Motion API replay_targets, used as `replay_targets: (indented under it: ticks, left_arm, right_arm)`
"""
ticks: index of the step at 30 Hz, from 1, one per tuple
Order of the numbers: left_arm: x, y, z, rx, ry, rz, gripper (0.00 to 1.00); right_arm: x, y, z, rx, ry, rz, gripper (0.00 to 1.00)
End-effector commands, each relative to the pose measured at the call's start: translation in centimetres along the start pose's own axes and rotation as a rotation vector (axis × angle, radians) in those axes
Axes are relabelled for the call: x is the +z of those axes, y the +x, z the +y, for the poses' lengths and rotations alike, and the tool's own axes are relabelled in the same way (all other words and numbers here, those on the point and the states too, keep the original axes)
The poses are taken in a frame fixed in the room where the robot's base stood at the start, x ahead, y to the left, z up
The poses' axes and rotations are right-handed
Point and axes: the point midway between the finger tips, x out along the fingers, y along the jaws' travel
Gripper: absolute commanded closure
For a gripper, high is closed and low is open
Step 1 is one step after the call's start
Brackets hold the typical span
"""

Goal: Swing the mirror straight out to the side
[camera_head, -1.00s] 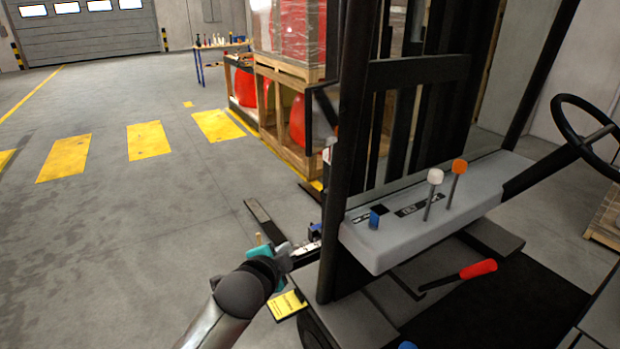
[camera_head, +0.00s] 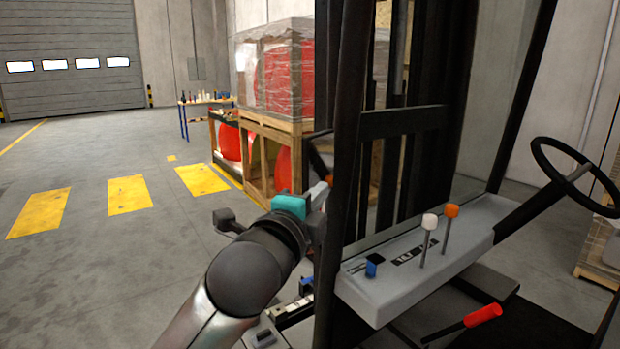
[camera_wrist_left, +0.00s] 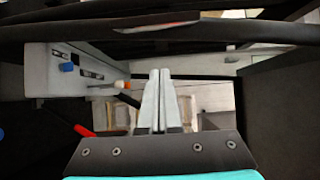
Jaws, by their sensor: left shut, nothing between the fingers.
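The mirror (camera_head: 320,150) is a dark-framed panel on the left side of the forklift's front post (camera_head: 345,130). In the head view only part of it shows, above my left gripper, and its lower part is hidden. My left gripper (camera_head: 322,187) is shut and empty, just below the mirror and close to the post. I cannot tell whether it touches the mirror. In the left wrist view the shut fingers (camera_wrist_left: 156,75) point up toward a dark bar with a thin reddish reflecting strip (camera_wrist_left: 155,27), which may be the mirror seen nearly edge-on. My right gripper is out of view.
The forklift's grey console (camera_head: 400,275) with levers and the steering wheel (camera_head: 575,180) are right of the post. Wooden crates (camera_head: 262,165) with red nosecones stand behind. The floor (camera_head: 130,270) to the left is open, with yellow markings.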

Motion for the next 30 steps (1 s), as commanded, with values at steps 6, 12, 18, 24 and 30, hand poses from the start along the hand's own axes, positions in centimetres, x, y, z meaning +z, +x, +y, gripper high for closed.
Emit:
replay_targets:
  ticks: [6,12,18,24,30]
  left_arm:
    - [0.0,3.1,-0.1,0.0,-0.002,0.0,1.0]
    - [0.0,5.6,-0.1,0.001,-0.002,0.0,1.0]
    - [2.9,6.2,0.0,0.001,0.0,-0.002,1.0]
    - [3.9,6.4,0.0,0.0,-0.001,0.0,1.0]
    - [3.9,6.4,0.0,-0.001,-0.001,0.0,1.0]
  right_arm:
    - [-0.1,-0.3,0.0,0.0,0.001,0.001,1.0]
    - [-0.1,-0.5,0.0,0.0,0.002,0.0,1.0]
    - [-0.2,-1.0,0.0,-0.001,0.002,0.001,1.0]
    - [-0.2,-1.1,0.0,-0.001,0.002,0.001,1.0]
    - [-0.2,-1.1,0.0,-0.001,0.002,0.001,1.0]
